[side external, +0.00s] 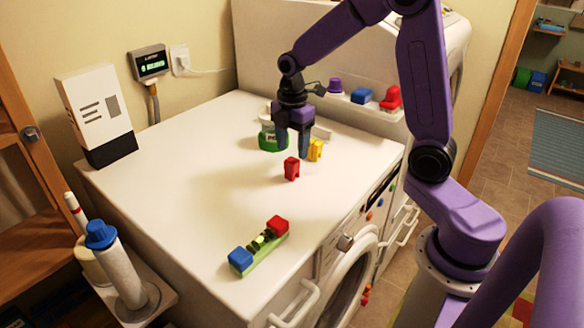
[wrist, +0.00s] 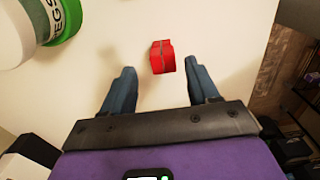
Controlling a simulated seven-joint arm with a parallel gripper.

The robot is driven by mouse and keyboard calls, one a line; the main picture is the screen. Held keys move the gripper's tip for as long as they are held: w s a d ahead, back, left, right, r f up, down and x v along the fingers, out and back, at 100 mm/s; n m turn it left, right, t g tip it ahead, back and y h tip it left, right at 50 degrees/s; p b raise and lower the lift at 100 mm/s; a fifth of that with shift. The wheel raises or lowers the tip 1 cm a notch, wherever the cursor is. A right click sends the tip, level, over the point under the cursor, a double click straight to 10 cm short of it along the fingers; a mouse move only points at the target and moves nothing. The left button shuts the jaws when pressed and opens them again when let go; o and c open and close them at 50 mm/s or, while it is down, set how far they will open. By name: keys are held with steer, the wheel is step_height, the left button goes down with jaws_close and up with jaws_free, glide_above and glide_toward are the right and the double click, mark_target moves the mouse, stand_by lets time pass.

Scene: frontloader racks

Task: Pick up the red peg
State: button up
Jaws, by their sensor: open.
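The red peg (side external: 292,168) stands on the white top of the machine, near its middle right. It also shows in the wrist view (wrist: 162,57), just past the fingertips and between their lines. My gripper (side external: 294,150) is open and empty above the top, just above and behind the red peg in the side external view. In the wrist view its two dark fingers (wrist: 160,72) are spread apart with the red peg ahead of the gap. Nothing is held.
A yellow peg (side external: 315,150) stands close to the right finger. A green-and-white container (side external: 272,137) marked with letters stands behind the gripper. A green rack (side external: 260,253) with blue and red ends lies near the front edge. The left of the top (side external: 180,190) is clear.

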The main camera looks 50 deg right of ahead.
mark_target(292, 161)
steer(key=shift+s+a+f, duration=0.1)
steer(key=shift+a+f, duration=0.05)
steer(key=shift+f, duration=1.2)
steer(key=shift+s+a+f, duration=0.1)
steer(key=shift+a+f, duration=0.05)
steer(key=shift+f, duration=1.15)
steer(key=c, duration=1)
